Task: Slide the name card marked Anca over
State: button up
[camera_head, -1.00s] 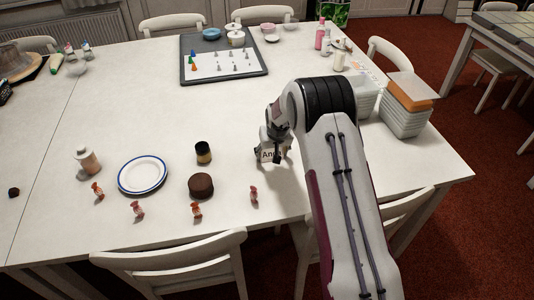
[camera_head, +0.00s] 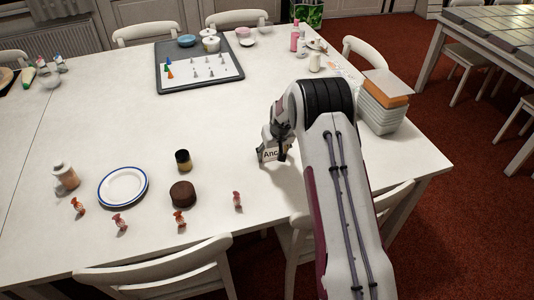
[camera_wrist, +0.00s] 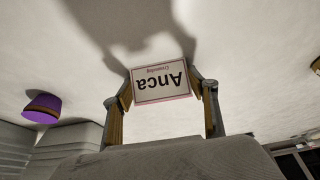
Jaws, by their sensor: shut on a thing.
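The name card marked Anca (camera_head: 270,154) is a small white card, held near or on the white table right of the dark jar. In the wrist view the card (camera_wrist: 160,84) shows its lettering upside down, with a smaller line of text and a pinkish edge. My gripper (camera_head: 273,149) is shut on the card, and in the wrist view its two fingers (camera_wrist: 163,92) grip the card at its left and right edges. I cannot tell whether the card's lower edge touches the table.
A dark jar (camera_head: 183,160), a brown cake (camera_head: 183,194), a blue-rimmed plate (camera_head: 148,190) and several wrapped candies lie left of my gripper. Stacked containers (camera_head: 382,114) stand to its right. A board with game pieces (camera_head: 161,78) lies behind. The table around the card is clear.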

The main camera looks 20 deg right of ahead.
aim_at(296, 150)
jog(key=shift+d, duration=4.85)
jog(key=o, duration=1.1)
jog(key=shift+r, duration=0.1)
jog(key=shift+v, duration=5.9)
jog(key=shift+s, duration=0.1)
